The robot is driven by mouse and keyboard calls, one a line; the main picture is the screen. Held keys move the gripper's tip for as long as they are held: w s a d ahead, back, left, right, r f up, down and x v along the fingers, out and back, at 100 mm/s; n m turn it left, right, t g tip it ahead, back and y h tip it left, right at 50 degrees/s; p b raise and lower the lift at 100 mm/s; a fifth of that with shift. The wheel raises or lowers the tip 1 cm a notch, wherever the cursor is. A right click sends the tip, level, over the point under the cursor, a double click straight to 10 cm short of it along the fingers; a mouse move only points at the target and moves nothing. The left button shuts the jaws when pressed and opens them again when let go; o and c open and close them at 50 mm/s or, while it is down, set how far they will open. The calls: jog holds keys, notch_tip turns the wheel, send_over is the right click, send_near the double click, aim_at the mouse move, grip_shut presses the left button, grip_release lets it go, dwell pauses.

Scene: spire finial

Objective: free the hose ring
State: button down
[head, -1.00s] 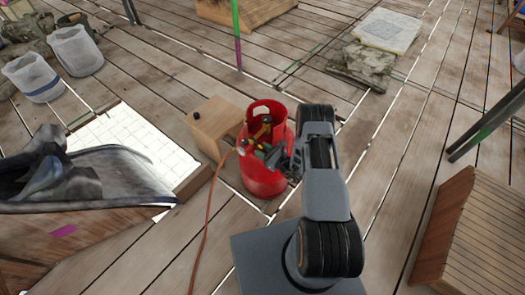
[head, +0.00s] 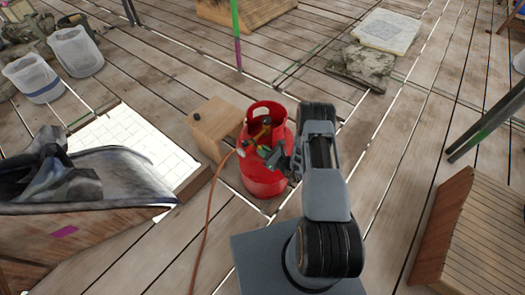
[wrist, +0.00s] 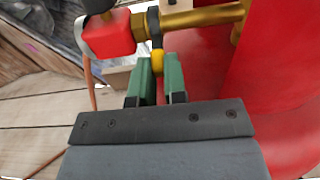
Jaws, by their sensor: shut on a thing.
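The red gas cylinder (head: 262,180) stands upright on the deck with an open collar around its brass valve. In the wrist view the brass valve (wrist: 205,17) runs in from the right to a dark ring (wrist: 154,25) with a yellow tab (wrist: 158,62) hanging below it. Left of the ring is a red and white hose fitting (wrist: 108,35). An orange hose (head: 209,220) trails from it along the deck. My gripper (wrist: 159,74) has its green fingers on either side of the yellow tab, shut on it. In the head view my gripper (head: 272,157) partly hides the valve.
A wooden block (head: 214,127) stands close behind and left of the cylinder. A grey draped cover (head: 110,175) lies at left beside white tiles (head: 120,135). A slatted wooden box (head: 475,235) is at right.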

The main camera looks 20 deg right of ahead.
jog(key=r+g+h+p, duration=0.1)
jog(key=r+g+p, duration=0.1)
jog(key=shift+s+h+p, duration=0.15)
jog(key=shift+h+p, duration=0.15)
jog(key=shift+p, duration=0.1)
jog(key=shift+r+g+h+p, duration=0.35)
jog(key=shift+g+h+p, duration=0.45)
jog(key=shift+g, duration=0.3)
jog(key=c, duration=1.2)
grip_release()
jog(key=shift+o, duration=0.2)
jog(key=p+v, duration=0.1)
jog(key=v, duration=1.3)
jog(key=shift+p, duration=0.4)
